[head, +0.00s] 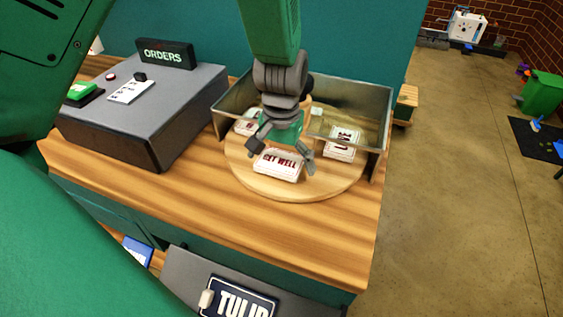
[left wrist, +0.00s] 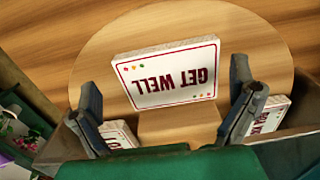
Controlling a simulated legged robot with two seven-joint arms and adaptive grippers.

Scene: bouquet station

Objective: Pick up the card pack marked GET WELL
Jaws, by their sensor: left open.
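The GET WELL card pack (head: 279,165) is white with a dark red border and lettering. It lies at the near side of a round wooden turntable (head: 330,189). In the left wrist view the GET WELL pack (left wrist: 170,75) appears upside down, ahead of and between the fingers. My left gripper (head: 281,160) is open above the pack, pointing down, its fingers spread to either side. In the left wrist view my left gripper (left wrist: 167,118) holds nothing. Whether the fingertips reach the pack's height is hard to tell. My right gripper is not in view.
Other card packs lie on the turntable, one at right (head: 340,144) and one at left (head: 248,123). A metal guard (head: 374,105) stands around the turntable's back and sides. A grey ORDERS console (head: 160,130) is at left. The counter front (head: 290,228) is clear.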

